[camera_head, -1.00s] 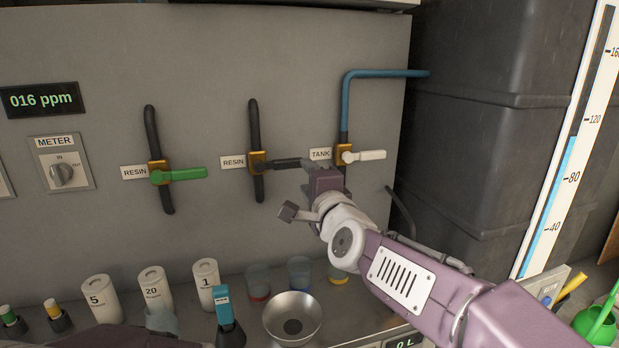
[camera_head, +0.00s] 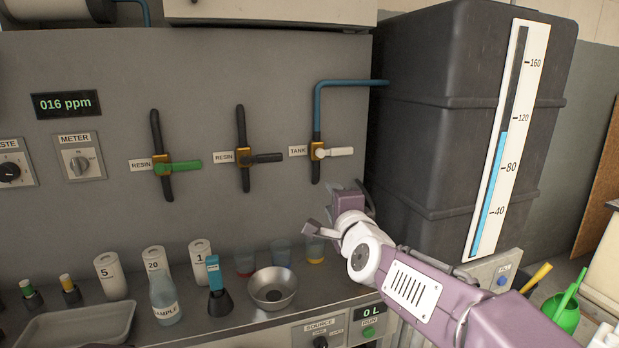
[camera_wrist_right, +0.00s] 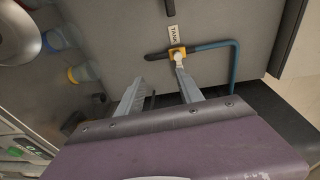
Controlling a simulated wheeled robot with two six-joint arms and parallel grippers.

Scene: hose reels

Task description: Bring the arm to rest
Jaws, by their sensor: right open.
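My right gripper (camera_head: 346,188) is open and empty in front of the grey wall panel (camera_head: 75,220). In the head view it appears just below and right of the tank valve (camera_head: 317,152), whose white handle points right. In the right wrist view the two grey fingers (camera_wrist_right: 158,77) stand apart with nothing between them. One fingertip overlaps the white tank handle (camera_wrist_right: 180,58) in that picture, but I cannot tell the gap in depth. My right arm (camera_head: 412,287) comes in from the lower right. My left gripper is not in view.
Two resin valves, one with a green handle (camera_head: 183,167) and one with a black handle (camera_head: 268,158), are on the panel. Bottles, cups and a metal bowl (camera_head: 272,306) stand on the counter below. A large dark tank (camera_head: 425,130) with a level gauge is at right.

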